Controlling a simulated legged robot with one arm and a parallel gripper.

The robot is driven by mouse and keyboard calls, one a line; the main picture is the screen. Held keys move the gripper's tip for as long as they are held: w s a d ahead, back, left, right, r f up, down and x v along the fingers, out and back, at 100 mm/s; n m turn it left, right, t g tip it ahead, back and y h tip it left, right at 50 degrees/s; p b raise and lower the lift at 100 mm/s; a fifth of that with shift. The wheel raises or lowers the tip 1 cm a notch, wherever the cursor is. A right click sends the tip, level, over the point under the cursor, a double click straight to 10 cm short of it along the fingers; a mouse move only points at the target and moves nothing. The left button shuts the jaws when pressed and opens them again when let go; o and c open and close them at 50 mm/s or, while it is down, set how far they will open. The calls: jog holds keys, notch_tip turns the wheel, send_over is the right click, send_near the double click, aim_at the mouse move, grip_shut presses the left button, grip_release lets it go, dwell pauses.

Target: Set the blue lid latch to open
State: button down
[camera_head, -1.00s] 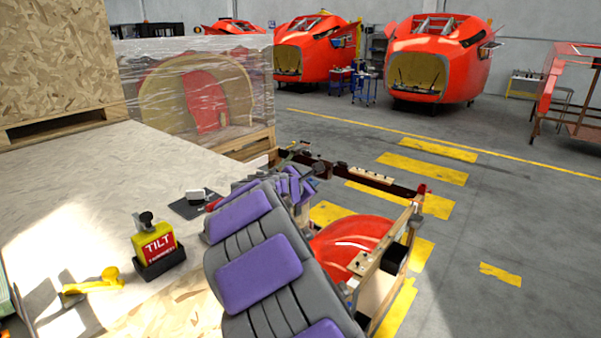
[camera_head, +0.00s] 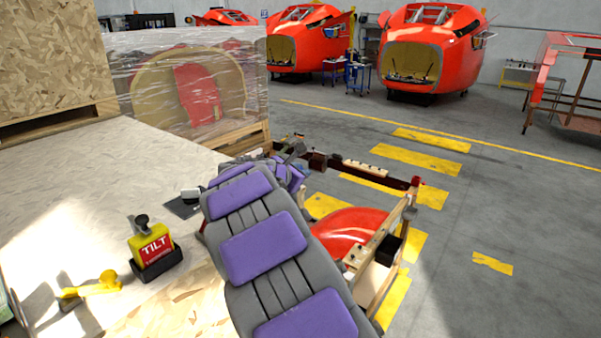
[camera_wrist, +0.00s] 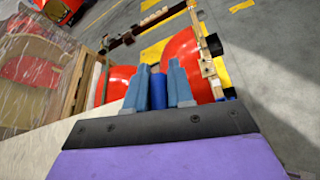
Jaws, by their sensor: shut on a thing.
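In the wrist view, my gripper (camera_wrist: 159,84) has its two blue-grey fingers closed on a blue upright piece (camera_wrist: 158,92), which looks like the blue lid latch. Only a short stretch of it shows between the fingers; its lower end is hidden. Red curved surfaces show behind the fingers on both sides. In the head view, my purple and grey arm reaches away from me beside a red curved shell (camera_head: 346,232). The fingers and the latch cannot be made out there. I cannot tell the latch's setting.
A wooden bar with fittings (camera_head: 376,251) stands right of the red shell. A wrapped crate (camera_head: 190,90) is at the back left. On the pale board lie a yellow TILT device (camera_head: 152,247) and a yellow tool (camera_head: 92,287). The floor at right is open.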

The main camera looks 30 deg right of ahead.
jog(key=c, duration=1.1)
grip_release()
jog(key=shift+w+a+f, duration=0.1)
jog(key=shift+w+f, duration=0.05)
jog(key=shift+w, duration=0.1)
jog(key=shift+o, duration=0.2)
jog(key=shift+s, duration=0.15)
notch_tip(320, 180, up, 4)
jog(key=shift+a+f, duration=0.1)
jog(key=shift+f, duration=0.15)
jog(key=shift+s+a+b, duration=0.2)
jog(key=shift+s+b, duration=0.2)
jog(key=shift+s, duration=0.2)
jog(key=s+a+b, duration=0.1)
jog(key=s+a, duration=0.2)
jog(key=s, duration=0.3)
jog(key=s+a+r+b, duration=0.1)
jog(key=s+a, duration=0.2)
jog(key=s, duration=0.4)
jog(key=shift+s+a+r+b, duration=0.15)
jog(key=shift+r+b, duration=0.15)
